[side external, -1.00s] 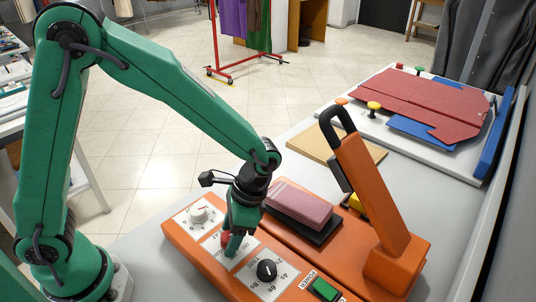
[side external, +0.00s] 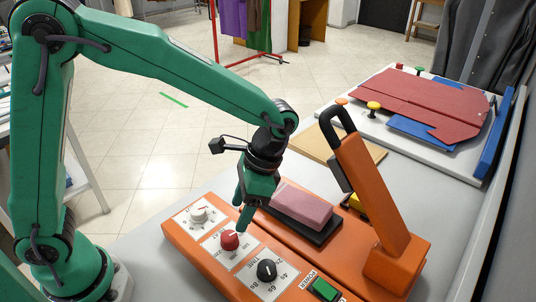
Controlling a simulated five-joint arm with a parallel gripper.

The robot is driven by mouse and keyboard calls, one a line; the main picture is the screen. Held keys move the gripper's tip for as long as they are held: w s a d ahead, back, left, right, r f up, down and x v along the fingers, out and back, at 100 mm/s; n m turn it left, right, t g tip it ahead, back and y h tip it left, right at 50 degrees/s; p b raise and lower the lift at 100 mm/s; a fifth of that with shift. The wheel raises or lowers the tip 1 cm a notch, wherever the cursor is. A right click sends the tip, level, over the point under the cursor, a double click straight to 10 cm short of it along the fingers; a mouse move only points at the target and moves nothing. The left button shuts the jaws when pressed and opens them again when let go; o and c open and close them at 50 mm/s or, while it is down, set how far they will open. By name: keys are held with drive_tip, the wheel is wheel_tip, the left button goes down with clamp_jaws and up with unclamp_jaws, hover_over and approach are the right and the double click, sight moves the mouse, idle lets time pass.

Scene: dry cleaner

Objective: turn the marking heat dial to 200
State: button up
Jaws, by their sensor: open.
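The orange press machine (side external: 372,272) stands on the grey table with a row of dials along its front panel. A white dial (side external: 198,215) is at the left, a red dial (side external: 230,240) in the middle and a black dial (side external: 267,270) marked TIME at the right. The labels by the white and red dials are too small to read surely, so I cannot tell which is the heat dial. My gripper (side external: 241,226) is open and empty, pointing down just above and to the right of the red dial. It appears apart from the dial.
A pink pad (side external: 302,206) on a black plate lies behind the dials. The machine's upright orange lever (side external: 368,190) stands to the right. A green switch (side external: 324,288) is at the front. A board with red sheets (side external: 425,100) lies at the back right.

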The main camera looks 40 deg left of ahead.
sight(229, 235)
drive_tip(key=shift+r, duration=0.15)
idle(0.3)
drive_tip(key=shift+s+a+r+m+t+h, duration=0.1)
drive_tip(key=shift+s+a+m+t+h, duration=0.25)
drive_tip(key=shift+s+m+t, duration=0.25)
drive_tip(key=shift+s+a+r+m+t+h, duration=0.2)
drive_tip(key=shift+s+m+t+h, duration=0.15)
drive_tip(key=shift+m+t, duration=0.45)
drive_tip(key=shift+s+a+r+m+t+h, duration=0.1)
drive_tip(key=shift+s+a+m+t+h, duration=0.2)
drive_tip(key=shift+s+m+t, duration=0.3)
drive_tip(key=shift+w+f, duration=0.1)
drive_tip(key=shift+f, duration=3.9)
drive_tip(key=c, duration=1)
